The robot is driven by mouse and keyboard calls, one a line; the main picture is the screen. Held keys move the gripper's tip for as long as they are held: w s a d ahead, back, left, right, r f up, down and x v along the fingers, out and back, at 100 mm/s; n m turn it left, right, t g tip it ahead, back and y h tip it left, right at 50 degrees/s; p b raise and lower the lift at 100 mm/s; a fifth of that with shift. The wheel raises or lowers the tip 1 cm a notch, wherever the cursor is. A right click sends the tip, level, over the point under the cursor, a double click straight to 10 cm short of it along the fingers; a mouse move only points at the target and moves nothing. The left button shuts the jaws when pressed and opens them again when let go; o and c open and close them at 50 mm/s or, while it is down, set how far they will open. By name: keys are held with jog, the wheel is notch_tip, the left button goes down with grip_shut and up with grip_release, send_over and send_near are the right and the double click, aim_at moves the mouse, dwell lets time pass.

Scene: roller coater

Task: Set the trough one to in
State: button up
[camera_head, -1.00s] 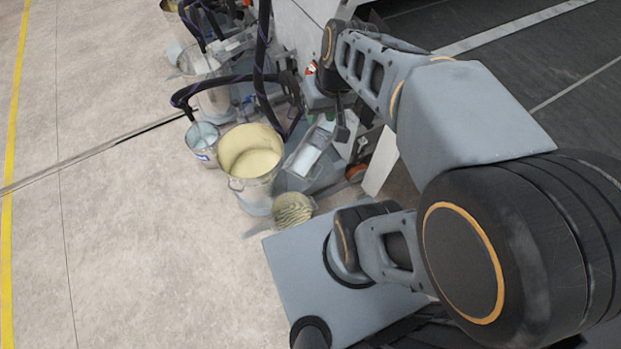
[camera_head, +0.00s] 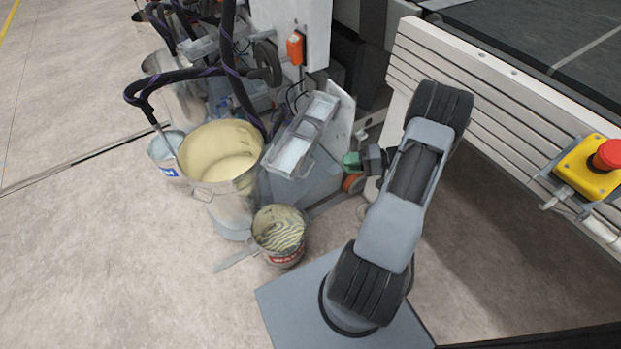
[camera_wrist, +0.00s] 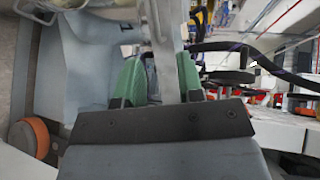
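A grey metal trough (camera_head: 293,153) with pale insides sits at the side of the machine in the head view, left of my arm's end. My gripper (camera_head: 353,160) has green fingertips and is just right of the trough, close to a pale upright plate. In the wrist view, the green fingers of my gripper (camera_wrist: 160,82) stand apart. A narrow grey upright bar (camera_wrist: 167,50) shows between or just beyond them. A gap shows at the left finger, and I cannot tell whether the bar touches either finger. No label marks which trough is one.
A large bucket of cream liquid (camera_head: 222,192) and a smaller can (camera_head: 280,252) stand left of my base. A blue-white pail (camera_head: 166,168) and dark hoses (camera_head: 190,75) are farther left. A yellow box with a red button (camera_head: 592,168) is at right. The left floor is clear.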

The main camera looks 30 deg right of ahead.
aim_at(310, 168)
jog(key=shift+t, duration=0.3)
jog(key=b+x, duration=0.1)
jog(key=x, duration=0.8)
jog(key=f+b+x, duration=0.1)
jog(key=x, duration=0.3)
jog(key=shift+w+a+f+b, duration=0.1)
jog(key=shift+w+f+b, duration=0.05)
jog(key=shift+b, duration=0.2)
jog(key=shift+c, duration=0.5)
grip_shut()
